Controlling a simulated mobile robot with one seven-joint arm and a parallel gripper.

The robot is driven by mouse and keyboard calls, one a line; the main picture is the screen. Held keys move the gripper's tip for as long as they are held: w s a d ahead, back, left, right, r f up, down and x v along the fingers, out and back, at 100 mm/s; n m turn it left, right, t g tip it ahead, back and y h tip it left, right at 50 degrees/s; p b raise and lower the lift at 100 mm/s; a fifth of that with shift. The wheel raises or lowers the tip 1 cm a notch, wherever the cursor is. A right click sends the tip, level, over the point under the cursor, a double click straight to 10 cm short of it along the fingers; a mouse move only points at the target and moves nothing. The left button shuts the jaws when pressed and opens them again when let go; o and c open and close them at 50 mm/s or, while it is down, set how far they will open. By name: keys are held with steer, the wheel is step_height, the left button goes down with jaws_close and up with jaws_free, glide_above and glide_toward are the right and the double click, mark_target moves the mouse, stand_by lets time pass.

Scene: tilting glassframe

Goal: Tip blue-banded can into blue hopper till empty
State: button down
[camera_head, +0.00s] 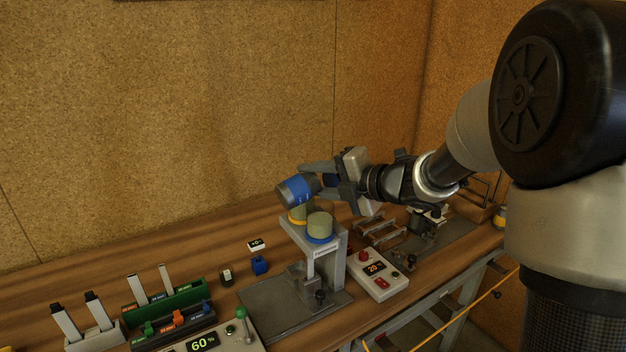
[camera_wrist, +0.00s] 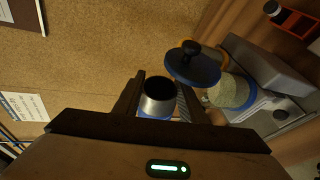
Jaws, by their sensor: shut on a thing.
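The blue-banded can (camera_head: 296,190) is a silver can with a wide blue band. It is tilted well over, above the hopper stand. My gripper (camera_head: 312,181) is shut on it from the right. In the wrist view the can (camera_wrist: 158,97) sits between the fingers, with a dark round end towards the camera. The blue hopper (camera_head: 320,225) is a pale green cup with a blue ring on the stand, below and right of the can. It also shows in the wrist view (camera_wrist: 232,92), right of the can. I cannot see any contents pouring.
A yellow-ringed hopper (camera_head: 297,216) stands beside the blue one, partly under the can. A blue disc with a black knob (camera_wrist: 193,63) lies between can and hoppers in the wrist view. A control box (camera_head: 379,274) stands right of the stand (camera_head: 326,268); green racks (camera_head: 165,300) stand left.

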steer(key=r+n+h+b, duration=0.1)
steer(key=r+n+t+h+b, duration=0.1)
steer(key=n+b, duration=0.1)
steer(key=shift+s+a+b, duration=0.15)
steer(key=shift+a+b, duration=0.05)
steer(key=shift+b, duration=0.1)
steer(key=r+n+t+h+b, duration=0.1)
steer(key=n+h+b, duration=0.1)
steer(key=shift+n, duration=0.3)
step_height(320, 180, up, 6)
steer(key=n+t+h, duration=0.1)
steer(key=n, duration=0.1)
steer(key=n+t+h+b, duration=0.1)
steer(key=n, duration=0.1)
steer(key=shift+f+h, duration=0.2)
steer(key=shift+h, duration=0.1)
steer(key=shift+f, duration=0.1)
